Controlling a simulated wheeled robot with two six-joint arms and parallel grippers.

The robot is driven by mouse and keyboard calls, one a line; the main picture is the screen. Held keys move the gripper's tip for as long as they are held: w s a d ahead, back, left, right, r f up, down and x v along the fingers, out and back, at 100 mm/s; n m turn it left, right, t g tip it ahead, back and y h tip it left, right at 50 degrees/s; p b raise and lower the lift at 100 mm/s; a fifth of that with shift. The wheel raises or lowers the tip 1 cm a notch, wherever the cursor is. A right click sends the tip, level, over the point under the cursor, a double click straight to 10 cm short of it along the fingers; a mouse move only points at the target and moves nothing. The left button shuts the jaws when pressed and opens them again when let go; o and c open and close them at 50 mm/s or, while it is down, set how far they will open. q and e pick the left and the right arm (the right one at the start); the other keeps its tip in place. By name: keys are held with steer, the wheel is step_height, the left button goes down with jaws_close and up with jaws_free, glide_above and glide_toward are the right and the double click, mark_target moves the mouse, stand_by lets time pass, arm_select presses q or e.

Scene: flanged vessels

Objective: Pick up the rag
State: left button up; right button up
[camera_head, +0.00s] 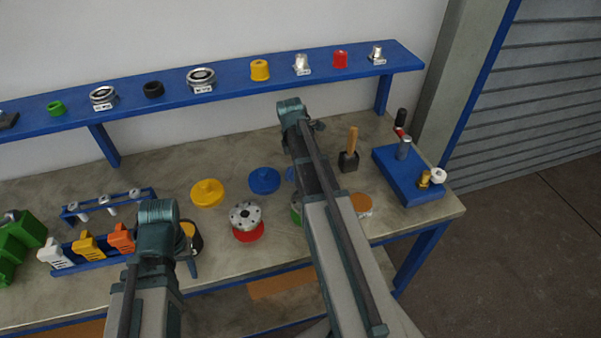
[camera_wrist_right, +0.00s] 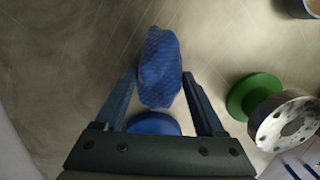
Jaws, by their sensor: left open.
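The rag (camera_wrist_right: 160,65) is a blue, textured, crumpled cloth in the right wrist view. It lies between the tips of my right gripper (camera_wrist_right: 159,74), whose fingers are spread with the rag in the gap. I cannot tell whether they touch it. In the head view only a small blue bit of the rag (camera_head: 290,174) shows beside my right arm, which hides the rest; the right fingers are hidden there. My left gripper (camera_head: 191,266) is open over the bench near the orange and yellow holders, partly hidden by its own wrist.
A blue lid (camera_head: 264,180) lies beside the rag, with a yellow lid (camera_head: 207,193) and a flanged vessel on red (camera_head: 246,217) nearby. A wood-handled brush (camera_head: 349,155) and a blue fixture (camera_head: 407,175) stand right. A blue shelf (camera_head: 225,87) runs along the back.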

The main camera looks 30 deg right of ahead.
steer(key=c, duration=0.9)
arm_select(q)
step_height(320, 180, up, 10)
steer(key=p, duration=1)
arm_select(e)
step_height(320, 180, up, 10)
